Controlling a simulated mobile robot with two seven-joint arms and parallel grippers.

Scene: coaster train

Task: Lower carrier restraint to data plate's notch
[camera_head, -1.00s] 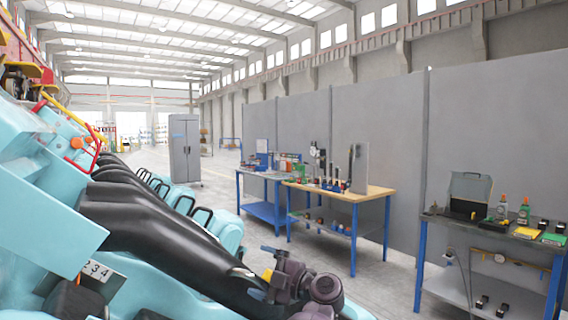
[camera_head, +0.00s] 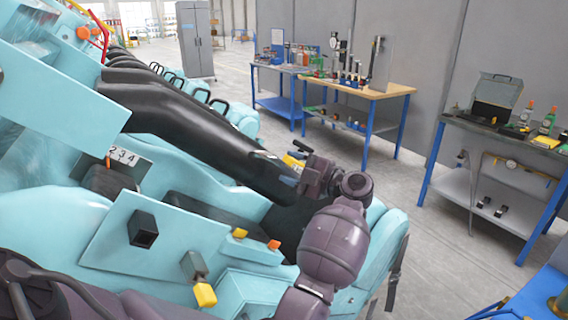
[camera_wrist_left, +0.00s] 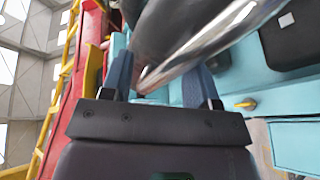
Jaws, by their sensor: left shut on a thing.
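The carrier restraint (camera_head: 190,120) is a long, glossy black padded arm sloping down to the right across the light-blue car. My left gripper (camera_head: 288,170) is shut on its lower right end, beside a small yellow part. In the left wrist view my left gripper (camera_wrist_left: 160,85) has its two blue fingers around a shiny bar. The data plate (camera_head: 130,156), a pale plate with dark digits, 2 3 4 readable, sits on the car left of and below the restraint. I cannot make out its notch. My right gripper is out of view.
A light-blue panel (camera_head: 155,240) with a square black socket stands in front, with yellow-tipped and orange parts nearby. Black seat handles (camera_head: 200,95) line the car behind. Workbenches (camera_head: 345,92) with tools and a grey cabinet (camera_head: 195,40) stand beyond clear floor (camera_head: 400,215).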

